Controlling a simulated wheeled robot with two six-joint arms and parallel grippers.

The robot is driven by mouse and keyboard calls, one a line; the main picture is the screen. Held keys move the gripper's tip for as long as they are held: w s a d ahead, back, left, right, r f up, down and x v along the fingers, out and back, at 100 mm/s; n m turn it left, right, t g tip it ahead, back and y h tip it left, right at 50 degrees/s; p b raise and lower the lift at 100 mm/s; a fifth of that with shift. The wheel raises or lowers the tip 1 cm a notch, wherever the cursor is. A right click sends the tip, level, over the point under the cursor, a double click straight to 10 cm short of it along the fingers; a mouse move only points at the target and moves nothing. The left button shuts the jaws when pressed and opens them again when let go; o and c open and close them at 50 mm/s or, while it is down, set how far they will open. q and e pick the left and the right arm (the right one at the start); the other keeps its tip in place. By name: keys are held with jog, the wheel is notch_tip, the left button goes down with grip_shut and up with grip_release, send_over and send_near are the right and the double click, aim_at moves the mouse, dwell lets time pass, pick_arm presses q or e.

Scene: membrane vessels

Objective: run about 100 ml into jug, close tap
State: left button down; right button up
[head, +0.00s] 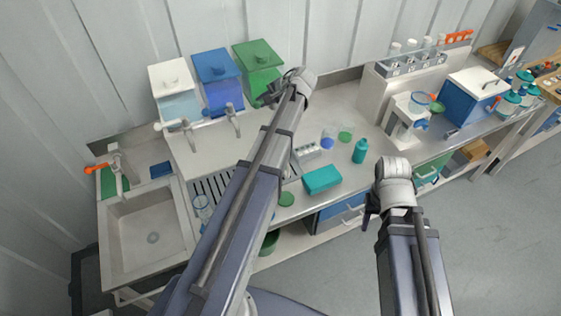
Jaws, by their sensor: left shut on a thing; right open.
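Three lidded vessels stand at the back left: white (175,88), blue (218,80) and green (258,68). Taps show at the front of the white vessel (173,124) and the blue vessel (233,120). My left gripper (270,98) is shut at the front of the green vessel, where its tap would be; what it grips is hidden by the gripper itself. A clear container (202,207), perhaps the jug, stands by the slotted drain, partly behind my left arm. Its level cannot be read. My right gripper (369,207) is open and empty, in front of the bench.
A sink (150,232) with an orange-handled tap (97,168) is at left. A teal box (322,180), a teal bottle (360,151) and a small rack (307,152) occupy the bench middle. A blue cooler (474,98) stands at right. My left arm crosses the drain.

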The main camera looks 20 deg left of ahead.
dwell(0.4)
pick_arm(q)
jog(key=shift+s+a+m+t, duration=0.15)
jog(key=shift+a+m+t, duration=0.1)
jog(key=shift+m+t, duration=0.25)
jog(key=shift+a+m+t+h, duration=0.25)
jog(key=shift+m+t+h, duration=0.05)
jog(key=shift+m, duration=0.3)
jog(key=shift+w+a+m+t+h, duration=0.4)
jog(key=shift+m+t, duration=0.25)
jog(key=shift+m, duration=0.35)
jog(key=shift+w+a+m+t+h, duration=0.3)
jog(key=shift+w+m+t+h, duration=0.25)
jog(key=shift+m, duration=0.45)
jog(key=c, duration=0.8)
grip_release()
jog(key=shift+s+a, duration=0.1)
jog(key=shift+s, duration=0.1)
jog(key=shift+r, duration=0.1)
